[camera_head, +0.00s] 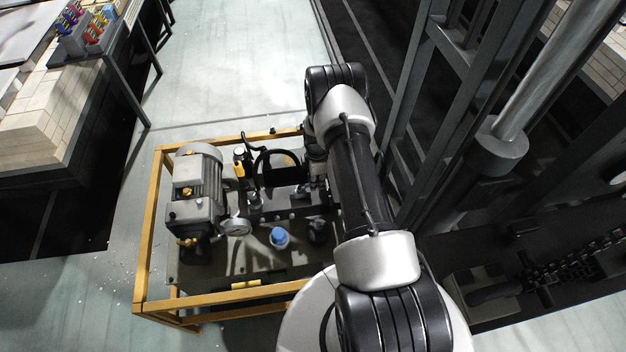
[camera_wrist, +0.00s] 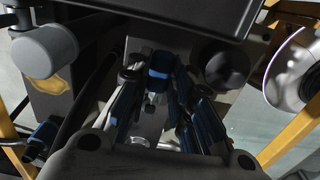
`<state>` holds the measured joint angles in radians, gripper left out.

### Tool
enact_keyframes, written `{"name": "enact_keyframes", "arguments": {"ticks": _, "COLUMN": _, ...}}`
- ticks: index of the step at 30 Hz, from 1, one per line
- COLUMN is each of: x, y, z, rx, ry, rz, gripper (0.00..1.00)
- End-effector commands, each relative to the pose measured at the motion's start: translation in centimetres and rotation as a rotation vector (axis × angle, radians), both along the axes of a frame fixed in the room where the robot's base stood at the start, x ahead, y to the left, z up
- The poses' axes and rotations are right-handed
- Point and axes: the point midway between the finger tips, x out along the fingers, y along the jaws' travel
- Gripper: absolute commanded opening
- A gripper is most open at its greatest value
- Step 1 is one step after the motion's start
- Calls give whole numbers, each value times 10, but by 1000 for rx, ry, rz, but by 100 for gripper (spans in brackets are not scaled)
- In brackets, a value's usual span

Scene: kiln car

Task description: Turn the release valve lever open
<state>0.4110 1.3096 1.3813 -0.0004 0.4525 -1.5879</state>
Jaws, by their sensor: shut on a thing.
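In the wrist view, the release valve lever's blue-gripped end (camera_wrist: 160,64) shows between the fingertips of my gripper (camera_wrist: 156,78). The dark fingers reach in from both sides and are closed on the lever. A bright metal part shows just below the blue grip, between the fingers. The lever's exact angle is hard to tell. In the head view, my arm covers the gripper and lever at the right side of the hydraulic power unit, whose yellow frame (camera_head: 150,215) stands on the floor.
The unit carries a grey motor (camera_head: 197,185), a round gauge (camera_head: 236,227), a blue cap (camera_head: 279,237) and black hoses. A dark steel mast (camera_head: 430,75) stands close to the right of my arm. A loaded kiln car (camera_head: 40,130) is at left; pale floor lies between.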

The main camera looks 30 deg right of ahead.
Motion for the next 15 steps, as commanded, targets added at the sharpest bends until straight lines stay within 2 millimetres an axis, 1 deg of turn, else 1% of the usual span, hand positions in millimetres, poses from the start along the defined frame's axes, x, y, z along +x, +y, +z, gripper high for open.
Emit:
{"name": "enact_keyframes", "arguments": {"ticks": 14, "x": 1, "y": -1, "z": 0, "rx": -3, "ry": -4, "rz": 17, "gripper": 0}}
{"name": "enact_keyframes", "arguments": {"ticks": 15, "x": 1, "y": -1, "z": 0, "rx": -3, "ry": -4, "rz": 17, "gripper": 23}}
